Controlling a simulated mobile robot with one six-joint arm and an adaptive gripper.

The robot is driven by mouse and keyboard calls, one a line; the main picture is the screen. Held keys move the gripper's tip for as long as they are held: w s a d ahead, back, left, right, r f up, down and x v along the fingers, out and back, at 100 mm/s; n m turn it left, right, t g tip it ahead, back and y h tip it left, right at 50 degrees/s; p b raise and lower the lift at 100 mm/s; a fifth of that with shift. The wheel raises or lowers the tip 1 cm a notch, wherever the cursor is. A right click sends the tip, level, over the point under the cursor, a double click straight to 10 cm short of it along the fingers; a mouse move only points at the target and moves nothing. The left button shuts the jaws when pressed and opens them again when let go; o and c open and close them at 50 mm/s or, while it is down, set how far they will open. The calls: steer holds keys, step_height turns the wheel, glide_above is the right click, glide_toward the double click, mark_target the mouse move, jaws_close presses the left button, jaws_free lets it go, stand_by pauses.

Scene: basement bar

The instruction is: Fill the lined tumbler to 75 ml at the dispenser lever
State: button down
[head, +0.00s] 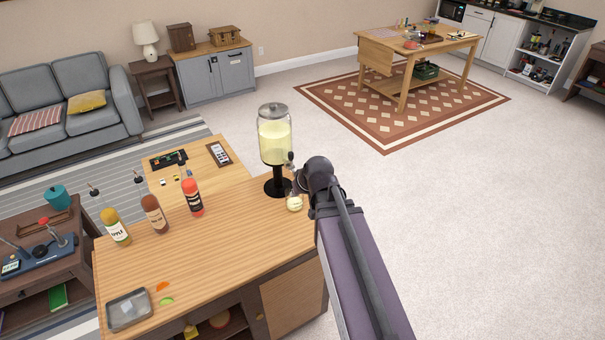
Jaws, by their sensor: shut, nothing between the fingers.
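The dispenser (274,138) is a clear jar of pale yellow liquid with a grey lid, on a dark stand at the bar counter's far right corner. The lined tumbler (294,204) stands upright on the counter below the tap side. It looks pale yellow inside, but its lines and liquid level are too small to read. My gripper (297,181) is shut and empty just right of the dispenser, above the tumbler, at the tap and lever. The lever is mostly hidden behind it, and I cannot tell whether they touch.
Three bottles with pourers, yellow (115,228), brown (155,214) and red (192,195), stand on the counter (215,240) left of the dispenser. A metal tray (129,309) and small fruit pieces lie at the front left. The counter's middle is clear. Open carpet lies right.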

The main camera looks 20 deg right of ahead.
steer(key=s+a+f+g+h, duration=0.1)
steer(key=s+f+g, duration=0.1)
steer(key=s, duration=0.3)
steer(key=s+a+f+g+h+b, duration=0.1)
steer(key=s+a+f+g, duration=0.1)
steer(key=s+g, duration=0.2)
steer(key=shift+s+a+m, duration=0.15)
steer(key=shift+s+m, duration=0.25)
steer(key=shift+s, duration=0.85)
steer(key=shift+f, duration=0.1)
